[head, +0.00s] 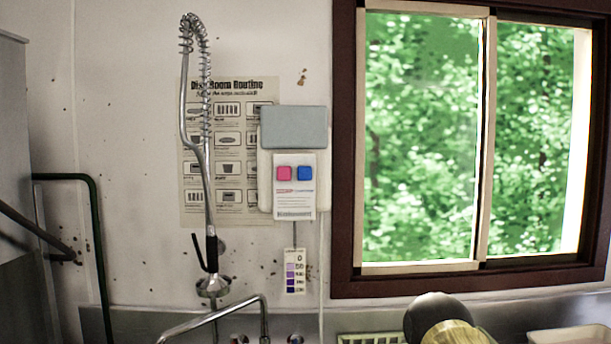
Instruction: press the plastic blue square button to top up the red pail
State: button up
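A white label with small print is below the buttons. No red pail shows in this view. My gripper is not in view, so its state and its distance from the button do not show.
A coiled spray hose and tap (205,150) hang left of the dispenser, over a printed poster (228,120). A dark-framed window (344,200) is on the right. A curved metal faucet (225,312) is below. A rounded black and brass-coloured thing (436,308) rises at bottom right.

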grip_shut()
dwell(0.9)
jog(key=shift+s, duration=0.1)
